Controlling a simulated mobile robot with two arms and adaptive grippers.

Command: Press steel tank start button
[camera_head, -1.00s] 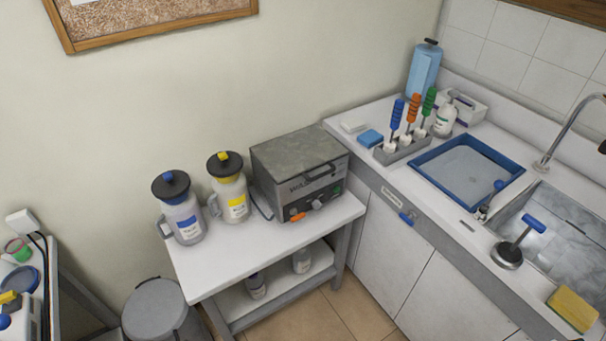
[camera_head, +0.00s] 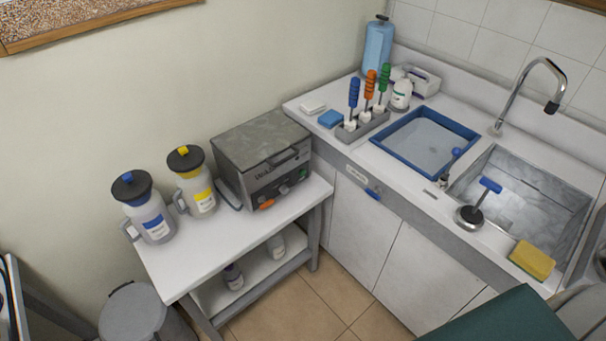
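The steel tank (camera_head: 262,144) is a grey metal box with a handled lid, closed, on the white side table. Its front panel (camera_head: 283,188) carries dark knobs, an orange part at the lower left and a small green button (camera_head: 303,173) at the right end. Lettering on the front is too small to read. Neither of my grippers is in view, and nothing touches the tank.
Two jugs, blue-topped (camera_head: 146,208) and yellow-topped (camera_head: 193,181), stand left of the tank on the white table (camera_head: 215,246). A sink counter (camera_head: 407,188) stands at the right. A grey bin (camera_head: 134,312) is at lower left. Tiled floor (camera_head: 297,303) is open between.

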